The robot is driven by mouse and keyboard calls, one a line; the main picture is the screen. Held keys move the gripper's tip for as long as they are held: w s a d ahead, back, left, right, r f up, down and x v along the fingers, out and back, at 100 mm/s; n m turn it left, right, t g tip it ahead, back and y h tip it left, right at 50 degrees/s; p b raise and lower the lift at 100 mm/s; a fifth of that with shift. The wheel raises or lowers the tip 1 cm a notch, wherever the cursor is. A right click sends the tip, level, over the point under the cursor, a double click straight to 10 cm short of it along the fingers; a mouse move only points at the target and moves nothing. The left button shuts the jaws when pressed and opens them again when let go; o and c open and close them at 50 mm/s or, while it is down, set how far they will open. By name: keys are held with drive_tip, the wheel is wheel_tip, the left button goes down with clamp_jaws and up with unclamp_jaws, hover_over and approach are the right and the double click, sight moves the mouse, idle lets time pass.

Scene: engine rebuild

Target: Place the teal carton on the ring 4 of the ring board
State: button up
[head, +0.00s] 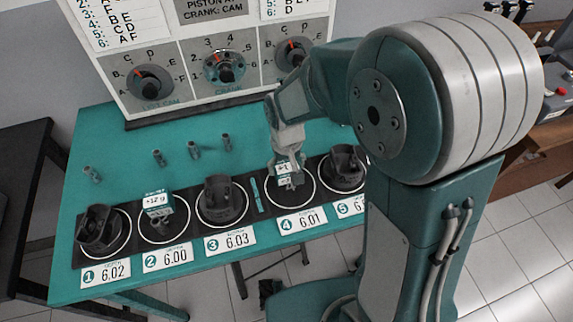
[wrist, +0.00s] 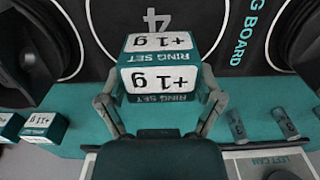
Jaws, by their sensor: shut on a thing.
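The teal carton (head: 284,168), with a white "+1 g" label, is between the fingers of my gripper (head: 286,160). In the wrist view the carton (wrist: 160,75) shows its "RING SET" print upside down, with a finger of my gripper (wrist: 160,105) on each side. The carton is over ring 4 (head: 313,193) of the ring board (head: 262,212). I cannot tell whether its underside touches the board. The number 4 and part of the white ring show beyond the carton in the wrist view.
Dark pistons stand on ring 1 (head: 99,230), ring 3 (head: 221,200) and ring 5 (head: 344,168). Another teal-and-white carton (head: 158,204) is at ring 2. Several small pins (head: 193,149) stand on the teal table (head: 120,135). A dial panel (head: 185,60) stands behind.

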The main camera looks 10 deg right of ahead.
sight(286, 165)
drive_tip(key=shift+f, duration=0.1)
drive_tip(key=o, duration=0.9)
wheel_tip(286, 165, up, 12)
drive_tip(key=s+d+r+m+t, duration=0.1)
drive_tip(key=s+d+r+t, duration=0.1)
drive_tip(key=s+d, duration=0.3)
drive_tip(key=s+d+r+m+t, duration=0.1)
drive_tip(key=s+d+r+t, duration=0.2)
drive_tip(key=s, duration=0.6)
drive_tip(key=d+r, duration=0.2)
drive_tip(key=d, duration=0.1)
drive_tip(key=shift+s+r+t, duration=0.2)
drive_tip(key=shift+r+t, duration=0.05)
drive_tip(key=shift+t, duration=0.05)
